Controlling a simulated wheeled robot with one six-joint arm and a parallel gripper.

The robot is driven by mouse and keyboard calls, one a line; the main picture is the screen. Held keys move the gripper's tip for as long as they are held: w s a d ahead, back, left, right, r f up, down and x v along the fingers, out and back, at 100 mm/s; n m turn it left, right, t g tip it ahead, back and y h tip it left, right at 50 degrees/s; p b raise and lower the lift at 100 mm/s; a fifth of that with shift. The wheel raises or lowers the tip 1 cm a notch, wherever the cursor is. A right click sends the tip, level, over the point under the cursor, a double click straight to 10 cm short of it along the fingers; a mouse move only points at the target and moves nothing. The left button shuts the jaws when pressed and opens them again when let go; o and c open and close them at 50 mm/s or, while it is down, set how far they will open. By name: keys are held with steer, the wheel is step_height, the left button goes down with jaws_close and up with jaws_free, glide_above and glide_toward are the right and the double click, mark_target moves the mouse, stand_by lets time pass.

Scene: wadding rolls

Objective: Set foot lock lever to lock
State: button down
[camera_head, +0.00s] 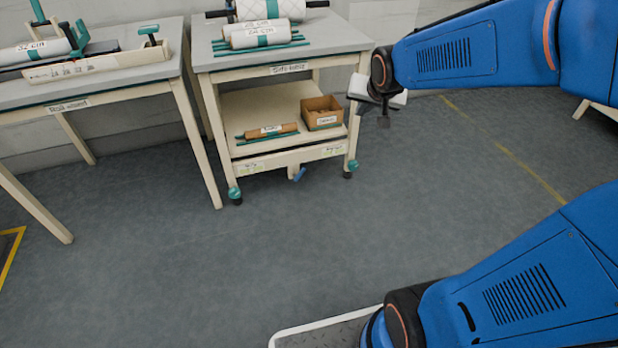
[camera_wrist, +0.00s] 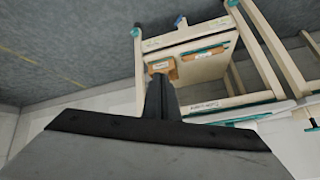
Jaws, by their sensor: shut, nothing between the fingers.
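The foot lock lever is a small blue pedal (camera_head: 299,174) under the front edge of the trolley (camera_head: 289,157), between its front wheels. A small blue piece at the trolley's base in the wrist view (camera_wrist: 181,21) looks like the same lever. It slants, but its exact setting is too small to read. My gripper (camera_head: 384,121) hangs in the air to the right of the trolley, well above the floor and apart from the lever. Its fingers are shut and empty, and they also show in the wrist view (camera_wrist: 160,82).
The trolley carries white rolls (camera_head: 262,37) on top, and a brown roll (camera_head: 272,130) and a cardboard box (camera_head: 322,113) on its lower shelf. A bench (camera_head: 95,95) stands to the left. The grey floor (camera_head: 270,250) in front is clear.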

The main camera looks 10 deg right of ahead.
steer(key=w+d+f+m+t, duration=0.15)
steer(key=w+f, duration=0.25)
steer(key=w, duration=0.7)
steer(key=w+f+m+t, duration=0.15)
steer(key=w+f, duration=0.35)
steer(key=w, duration=0.6)
steer(key=w+f+m+t+y, duration=0.2)
steer(key=w+f+m+t, duration=0.15)
steer(key=w+f, duration=1.25)
step_height(320, 180, down, 21)
steer(key=w+m+t+y, duration=0.1)
steer(key=m+t+y, duration=0.1)
steer(key=m, duration=0.3)
steer(key=s+f+m+t+y, duration=0.1)
steer(key=s+f, duration=0.4)
steer(key=f, duration=0.5)
steer(key=s+a+f+m+t+y, duration=0.1)
steer(key=s+f+m, duration=0.3)
steer(key=f, duration=0.6)
steer(key=shift+s, duration=0.65)
